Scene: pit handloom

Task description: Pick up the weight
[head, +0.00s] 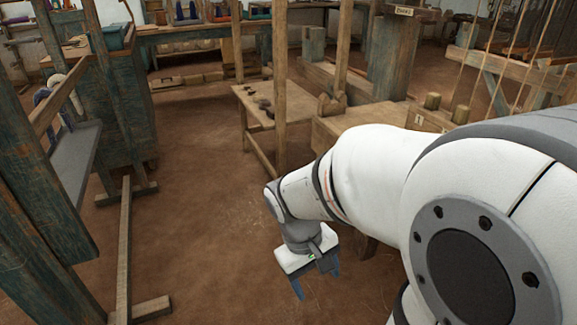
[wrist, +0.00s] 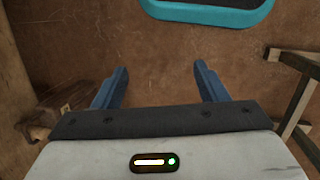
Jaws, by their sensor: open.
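My gripper (head: 317,281) hangs over the brown earth floor in the head view, pointing down, with its two blue fingers apart. In the wrist view the fingers (wrist: 160,68) are wide apart with only bare floor between them. I cannot make out the weight for certain. A few small dark objects (head: 266,106) lie on a low wooden bench (head: 283,103) beyond my gripper, and they are too small to identify. My gripper is well apart from them, nearer to me and lower in the picture.
A wooden post (head: 280,90) stands by the bench. Loom frames and beams (head: 533,72) fill the right. A blue-green wooden cabinet (head: 110,100) and a floor rail (head: 124,250) stand left. Wooden legs (wrist: 298,95) show right in the wrist view. The middle floor is clear.

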